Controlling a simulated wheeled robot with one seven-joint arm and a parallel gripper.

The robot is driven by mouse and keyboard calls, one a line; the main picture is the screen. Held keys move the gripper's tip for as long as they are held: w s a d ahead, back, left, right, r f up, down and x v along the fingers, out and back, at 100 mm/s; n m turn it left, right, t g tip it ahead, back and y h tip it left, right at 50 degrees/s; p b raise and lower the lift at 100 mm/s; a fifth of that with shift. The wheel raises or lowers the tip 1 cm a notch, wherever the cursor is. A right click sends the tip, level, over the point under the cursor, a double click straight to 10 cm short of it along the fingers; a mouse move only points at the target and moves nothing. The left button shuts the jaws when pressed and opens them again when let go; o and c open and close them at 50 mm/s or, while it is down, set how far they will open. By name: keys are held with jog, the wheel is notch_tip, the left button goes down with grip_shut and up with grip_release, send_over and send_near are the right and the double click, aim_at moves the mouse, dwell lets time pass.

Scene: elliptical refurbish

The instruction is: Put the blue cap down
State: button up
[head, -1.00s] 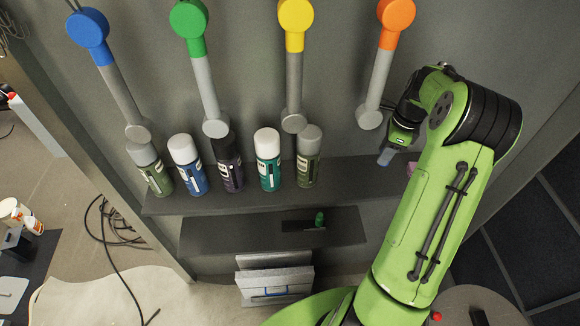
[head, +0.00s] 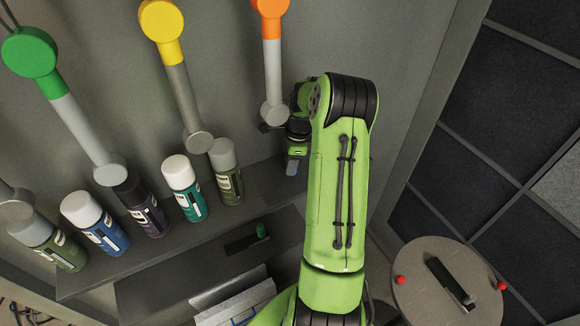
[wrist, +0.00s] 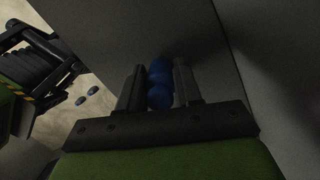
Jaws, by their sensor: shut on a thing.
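My gripper (wrist: 159,88) is shut on the blue cap (wrist: 159,72), which shows in the wrist view as two rounded blue lobes between the dark fingers. In the head view my gripper (head: 293,164) points down near the right end of the upper grey shelf (head: 264,176), to the right of the spray cans. The cap cannot be made out clearly in the head view. I cannot tell whether the cap touches any surface.
Several spray cans stand along the shelf, the nearest with a grey top (head: 226,172). A lower shelf (head: 205,261) holds a small green object (head: 262,231). Two small blue pieces (wrist: 86,95) lie at left in the wrist view.

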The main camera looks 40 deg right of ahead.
jog(key=shift+r, duration=0.1)
jog(key=shift+w+f, duration=0.1)
jog(key=shift+f, duration=0.1)
jog(key=o, duration=1.1)
jog(key=shift+r, duration=0.1)
jog(key=shift+c, duration=0.2)
